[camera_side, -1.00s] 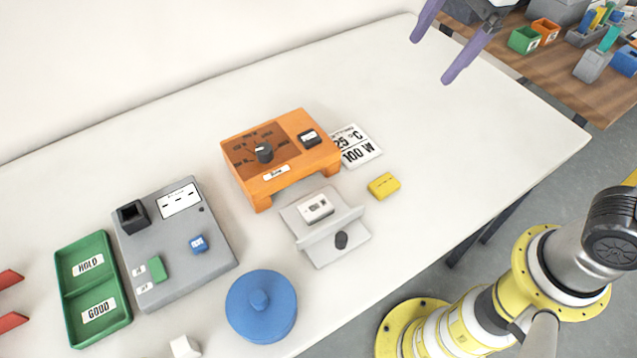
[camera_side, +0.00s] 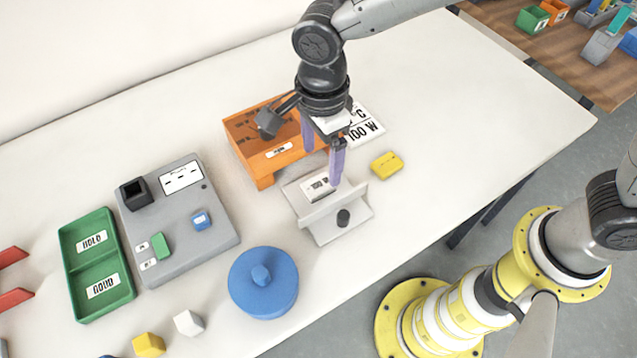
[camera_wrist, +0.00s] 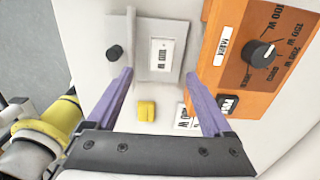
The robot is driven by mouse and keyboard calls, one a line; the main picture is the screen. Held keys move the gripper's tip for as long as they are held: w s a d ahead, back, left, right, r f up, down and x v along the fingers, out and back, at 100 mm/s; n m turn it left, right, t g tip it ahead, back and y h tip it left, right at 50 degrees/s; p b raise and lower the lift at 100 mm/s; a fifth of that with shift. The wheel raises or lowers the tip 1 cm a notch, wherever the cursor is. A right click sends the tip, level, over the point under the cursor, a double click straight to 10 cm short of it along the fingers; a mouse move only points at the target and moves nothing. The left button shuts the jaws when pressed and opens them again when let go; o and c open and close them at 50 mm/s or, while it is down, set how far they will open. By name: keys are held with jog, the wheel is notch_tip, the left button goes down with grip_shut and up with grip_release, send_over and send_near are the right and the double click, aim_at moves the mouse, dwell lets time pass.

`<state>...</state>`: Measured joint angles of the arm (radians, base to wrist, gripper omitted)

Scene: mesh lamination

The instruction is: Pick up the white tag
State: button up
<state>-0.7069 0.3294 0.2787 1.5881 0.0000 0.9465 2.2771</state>
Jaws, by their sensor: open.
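The white tag (camera_side: 317,187), with dark print on it, lies on a pale grey fixture (camera_side: 326,232) that has a raised wall and a dark knob. The tag also shows in the wrist view (camera_wrist: 162,53), lying flat beside the wall. My gripper (camera_side: 322,168) is above the fixture, pointing down, with its purple fingers apart and nothing between them. In the wrist view my gripper (camera_wrist: 159,73) has one finger to each side of the tag's line. One finger partly covers the tag in the side view. The remaining height above it is hard to tell.
An orange box (camera_side: 265,160) with a dial stands close behind the fixture. A yellow block (camera_side: 386,165) and a printed card (camera_side: 368,130) lie to the right. A blue round lid (camera_side: 263,285), grey panel (camera_side: 185,235) and green tray (camera_side: 95,265) stand left. The front right table is clear.

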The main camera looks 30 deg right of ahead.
aim_at(321, 183)
jog(key=shift+w+f, duration=0.15)
jog(key=shift+f, duration=3.3)
grip_shut()
